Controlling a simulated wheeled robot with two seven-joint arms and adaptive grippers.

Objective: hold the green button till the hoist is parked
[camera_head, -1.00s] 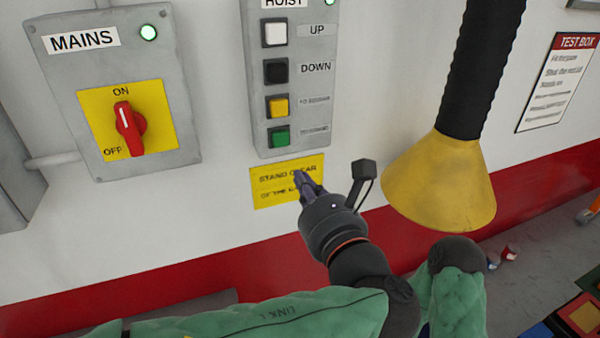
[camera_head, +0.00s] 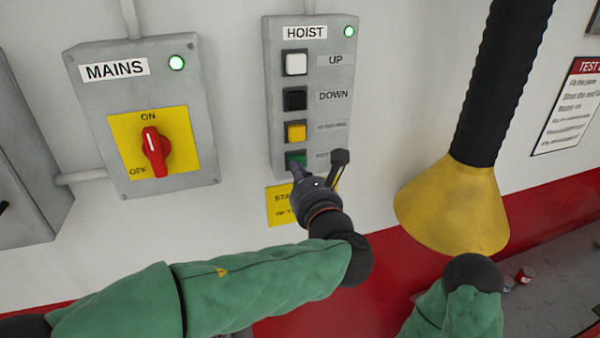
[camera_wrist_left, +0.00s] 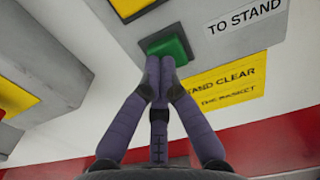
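The hoist control box (camera_head: 310,60) hangs on the wall with a lit green lamp (camera_head: 348,31) at its top right. Its green button (camera_head: 295,158) is the lowest, below the white, black and yellow buttons. My left gripper (camera_head: 297,172) is at the green button, its fingers brought together. In the left wrist view, the fingertips (camera_wrist_left: 160,66) overlap the lower edge of the green button (camera_wrist_left: 168,47); I cannot tell whether it is pressed in. My right gripper is not in view. The hoist itself is not identifiable here.
The mains box (camera_head: 140,110) is at left, with its red switch (camera_head: 155,152) and a lit green lamp. A yellow stand-clear sign (camera_head: 280,206) is partly hidden behind my gripper. A yellow cone on a black hose (camera_head: 455,210) hangs at right.

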